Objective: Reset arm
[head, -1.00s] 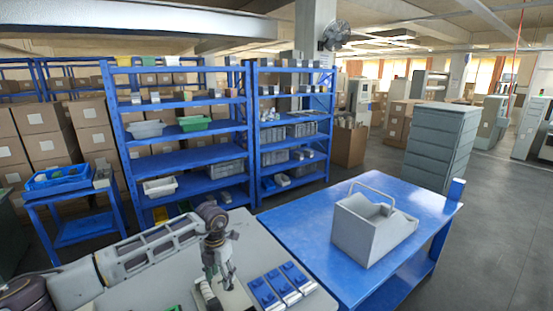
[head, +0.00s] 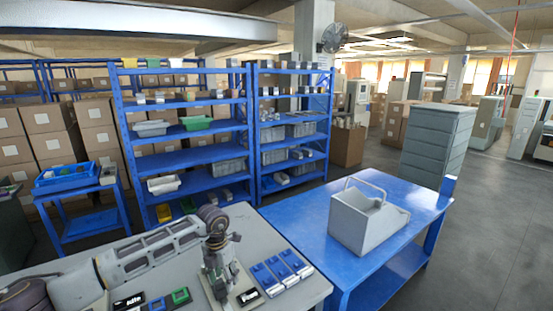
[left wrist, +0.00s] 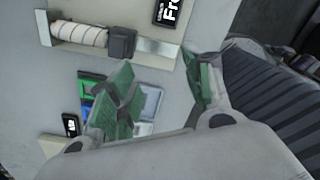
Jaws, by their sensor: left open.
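My left arm comes in from the left over a grey table (head: 60,262). My left gripper (head: 224,284) points down over the table. In the left wrist view its two green-padded fingers stand apart with nothing held between them, so the left gripper (left wrist: 162,88) is open. Past the fingers lies a plate with a white ribbed roll (left wrist: 80,35) and a dark block (left wrist: 122,42) on it. My right gripper is in neither view.
Three blue-topped pieces (head: 280,273) lie right of the gripper. Dark and green small items (head: 181,297) lie at the table's near side. A grey bin (head: 365,222) stands on a blue table (head: 300,222). Blue shelves (head: 185,160) stand behind.

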